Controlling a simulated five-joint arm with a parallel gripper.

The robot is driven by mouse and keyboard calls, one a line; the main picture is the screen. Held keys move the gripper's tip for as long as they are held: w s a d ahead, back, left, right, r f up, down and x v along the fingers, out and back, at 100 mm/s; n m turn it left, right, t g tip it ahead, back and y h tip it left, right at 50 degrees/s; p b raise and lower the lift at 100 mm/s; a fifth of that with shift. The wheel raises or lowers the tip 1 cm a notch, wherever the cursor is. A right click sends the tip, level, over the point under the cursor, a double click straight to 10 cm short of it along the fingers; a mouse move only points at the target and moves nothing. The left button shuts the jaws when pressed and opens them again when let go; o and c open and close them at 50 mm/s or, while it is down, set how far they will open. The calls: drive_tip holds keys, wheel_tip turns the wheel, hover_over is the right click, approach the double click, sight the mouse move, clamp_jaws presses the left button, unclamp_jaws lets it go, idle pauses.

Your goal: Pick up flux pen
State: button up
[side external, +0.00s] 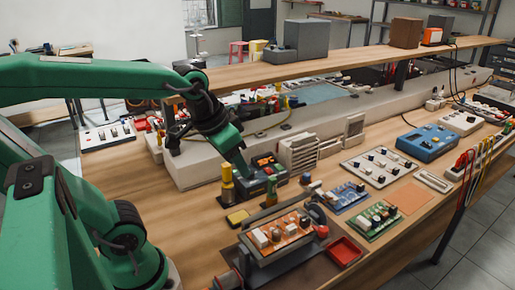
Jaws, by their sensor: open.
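My green arm reaches in from the left, and my gripper (242,170) points down over the dark soldering station (263,178). It is open, with no object visible between its jaws. I cannot pick out the flux pen with certainty. An upright yellow-topped cylinder (227,174) stands just left of my gripper, and a small green upright item (271,190) stands just below and right of it. Either could be the pen; both are too small to read. The gap between my jaws and the station is hard to judge.
A board holder with an orange circuit board (278,234) and a red tray (345,251) are in front. Blue (345,197) and green (371,219) boards lie to the right. A raised wooden shelf (300,68) runs behind. Bare bench (130,180) lies left of the station.

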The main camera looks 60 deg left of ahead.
drive_tip(key=w+a+f+g, duration=0.3)
drive_tip(key=w+a, duration=0.1)
drive_tip(key=w, duration=0.5)
drive_tip(key=g, duration=0.2)
hover_over(273, 178)
drive_tip(key=f, duration=0.7)
drive_tip(key=shift+s+d+f, duration=0.1)
drive_tip(key=shift+s+f, duration=0.1)
drive_tip(key=shift+f, duration=0.15)
drive_tip(key=shift+w+a+f, duration=0.25)
drive_tip(key=shift+f, duration=1.45)
drive_tip(key=shift+d+f, duration=0.1)
drive_tip(key=shift+f, duration=2.5)
drive_tip(key=c, duration=1)
